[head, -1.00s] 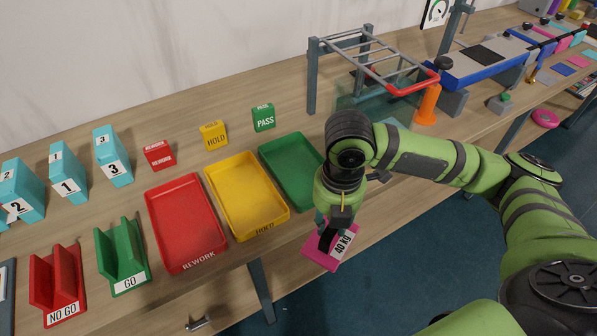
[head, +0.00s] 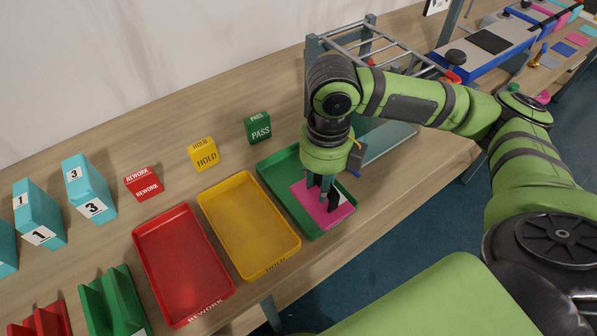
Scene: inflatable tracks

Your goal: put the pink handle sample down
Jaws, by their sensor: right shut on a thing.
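The pink handle sample (head: 306,201) is a flat pink plate with a white label, mostly covered by the gripper. It lies flat within the outline of the green tray (head: 276,170); I cannot tell whether it touches the tray floor or hangs just above it. My right gripper (head: 326,194) points down from above and is shut on the sample's handle, which the fingers hide. My left gripper is not in view.
The yellow HOLD tray (head: 246,226) and red REWORK tray (head: 183,262) stand empty to the left. Small PASS (head: 258,128), HOLD (head: 203,154) and REWORK (head: 143,184) blocks stand behind. A metal rack (head: 312,72) stands close behind my right arm.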

